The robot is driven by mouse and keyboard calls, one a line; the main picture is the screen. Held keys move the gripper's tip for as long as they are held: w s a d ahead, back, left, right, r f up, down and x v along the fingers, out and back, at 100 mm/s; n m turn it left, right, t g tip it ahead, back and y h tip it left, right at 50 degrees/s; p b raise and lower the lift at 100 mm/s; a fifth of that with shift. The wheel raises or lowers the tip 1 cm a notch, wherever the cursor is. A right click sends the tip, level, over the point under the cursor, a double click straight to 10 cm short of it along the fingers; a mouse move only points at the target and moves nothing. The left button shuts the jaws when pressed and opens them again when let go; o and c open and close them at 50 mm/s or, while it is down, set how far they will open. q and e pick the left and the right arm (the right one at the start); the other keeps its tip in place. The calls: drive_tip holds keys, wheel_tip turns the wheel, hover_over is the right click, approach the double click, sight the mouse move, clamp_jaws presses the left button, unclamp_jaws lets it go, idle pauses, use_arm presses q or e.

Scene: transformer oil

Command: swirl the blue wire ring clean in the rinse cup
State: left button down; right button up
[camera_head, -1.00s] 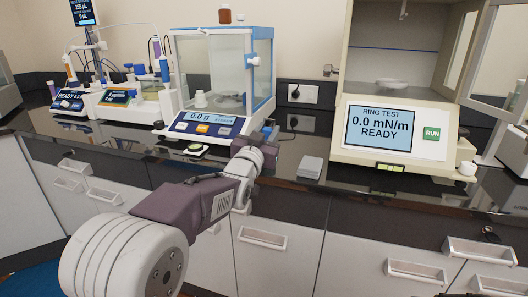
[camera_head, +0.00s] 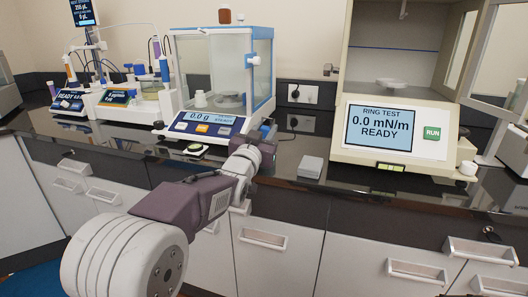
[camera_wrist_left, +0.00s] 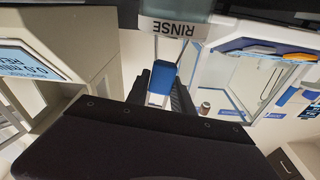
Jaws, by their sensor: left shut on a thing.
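My left gripper (camera_wrist_left: 162,92) is shut on a blue handle (camera_wrist_left: 163,77) in the left wrist view, which I take to be the blue wire ring's. The wire loop itself is not clear. A container with an upside-down RINSE label (camera_wrist_left: 172,27), the rinse cup, is at the top of that view, just past the handle. I cannot tell whether the ring is inside it. In the head view my left arm reaches over the bench edge, and its wrist hides the gripper, the ring and the rinse cup. My right gripper is not in view.
A glass-sided balance (camera_head: 205,125) stands behind my left wrist. The ring test instrument (camera_head: 385,135) is on the right, showing READY. A grey box (camera_head: 311,166) lies between them near the edge. Other instruments (camera_head: 125,95) fill the left. Dark bench top is bare around the grey box.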

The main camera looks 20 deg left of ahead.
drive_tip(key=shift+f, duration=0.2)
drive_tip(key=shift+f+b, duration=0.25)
drive_tip(key=shift+b, duration=0.1)
idle(0.4)
idle(0.5)
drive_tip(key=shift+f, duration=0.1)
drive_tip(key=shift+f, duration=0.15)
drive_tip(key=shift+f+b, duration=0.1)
drive_tip(key=shift+b, duration=0.25)
